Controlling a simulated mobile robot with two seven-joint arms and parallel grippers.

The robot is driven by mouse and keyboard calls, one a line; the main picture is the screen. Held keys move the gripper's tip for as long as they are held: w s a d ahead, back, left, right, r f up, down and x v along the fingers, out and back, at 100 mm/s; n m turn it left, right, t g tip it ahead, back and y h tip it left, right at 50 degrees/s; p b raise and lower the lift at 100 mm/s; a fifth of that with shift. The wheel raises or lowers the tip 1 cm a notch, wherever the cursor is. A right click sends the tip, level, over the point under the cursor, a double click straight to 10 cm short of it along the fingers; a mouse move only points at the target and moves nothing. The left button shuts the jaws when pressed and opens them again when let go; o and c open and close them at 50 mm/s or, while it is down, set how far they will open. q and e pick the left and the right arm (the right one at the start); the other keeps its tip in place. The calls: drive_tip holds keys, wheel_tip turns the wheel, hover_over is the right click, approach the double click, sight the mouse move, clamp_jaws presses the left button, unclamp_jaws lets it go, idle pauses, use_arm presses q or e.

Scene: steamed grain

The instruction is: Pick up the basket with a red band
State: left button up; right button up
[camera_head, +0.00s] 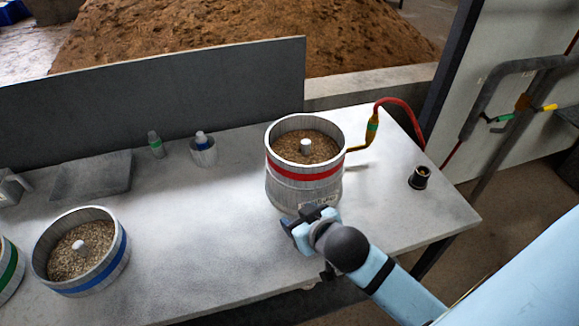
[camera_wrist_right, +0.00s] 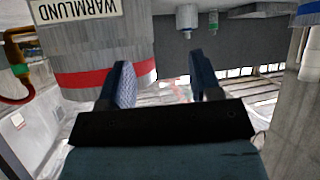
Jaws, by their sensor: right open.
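The basket with a red band (camera_head: 303,188) is a pale round container filled with brown grain, with a white knob in the middle. It stands upright on the right part of the table. In the right wrist view the basket (camera_wrist_right: 95,45) fills the upper left, showing its red band and a label reading WARMLUND. My right gripper (camera_head: 297,231) is at the near side of the basket, low by its base. In the right wrist view its two blue fingers (camera_wrist_right: 165,82) are apart with nothing between them. The basket lies beside the left finger, not between the fingers. My left gripper is not in view.
A blue-banded grain basket (camera_head: 105,274) and part of a green-banded one (camera_head: 8,270) stand at the left of the table (camera_head: 215,240). Small bottles, a hose with a brass fitting (camera_head: 371,130) and a black cup (camera_head: 419,177) are nearby. A grey panel (camera_head: 180,95) backs the table.

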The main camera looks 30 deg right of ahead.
drive_tip(key=w+a+r+n+t+y, duration=0.1)
drive_tip(key=w+a+r+t+y, duration=0.15)
drive_tip(key=r, duration=0.25)
drive_tip(key=w+a+r+n+t+y+b, duration=0.1)
drive_tip(key=w+a+r+t+y, duration=0.15)
drive_tip(key=w+r, duration=0.2)
drive_tip(key=w+a+r+n+t+y, duration=0.1)
drive_tip(key=w+r+t, duration=0.2)
drive_tip(key=r, duration=0.3)
drive_tip(key=a+r+n+g+y, duration=0.4)
drive_tip(key=a+r+n+y, duration=0.15)
drive_tip(key=n+y, duration=0.4)
drive_tip(key=n+g+h, duration=0.2)
drive_tip(key=g+h, duration=1.4)
hover_over(306, 141)
wheel_tip(306, 141, down, 7)
wheel_tip(306, 141, down, 13)
drive_tip(key=shift+f, duration=0.1)
drive_tip(key=shift+c, duration=0.2)
